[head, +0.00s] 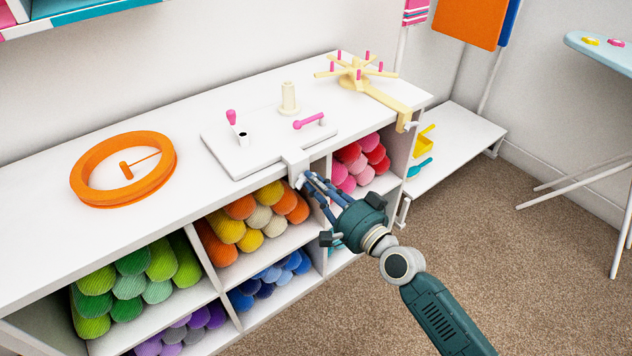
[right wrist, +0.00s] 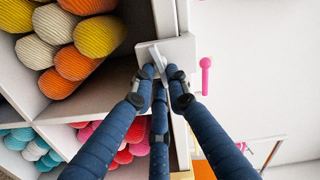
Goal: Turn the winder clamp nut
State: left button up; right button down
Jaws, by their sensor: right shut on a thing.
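The white winder (head: 240,150) sits on the shelf top, with a cream spool post (head: 289,98) and pink handles (head: 308,121). Its clamp (head: 294,160) hangs over the front edge. My right gripper (head: 306,181) comes from the lower right and is shut on the white winder clamp nut (head: 299,181) below the clamp. In the right wrist view the fingers (right wrist: 160,78) close around the thin white nut (right wrist: 158,58), in front of the clamp block (right wrist: 180,50). The fingertips hide part of the nut. My left gripper is not in view.
An orange hoop (head: 88,172) lies at the left of the shelf top, and a cream swift (head: 355,78) with pink pegs is clamped at the right end. Cubbies below hold rolled yarn (head: 130,285). The carpet (head: 470,220) in front is clear.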

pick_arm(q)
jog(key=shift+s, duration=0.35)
pick_arm(e)
jog(key=shift+w+r+m, duration=0.1)
jog(key=shift+r+m, duration=0.05)
jog(key=shift+m, duration=0.75)
jog(key=shift+r+m, duration=0.15)
jog(key=shift+m, duration=0.75)
jog(key=c, duration=1.8)
grip_release()
jog(key=shift+w, duration=0.1)
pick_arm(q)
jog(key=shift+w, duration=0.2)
pick_arm(e)
jog(key=shift+o, duration=0.2)
jog(key=v, duration=1.2)
jog(key=shift+f, duration=0.2)
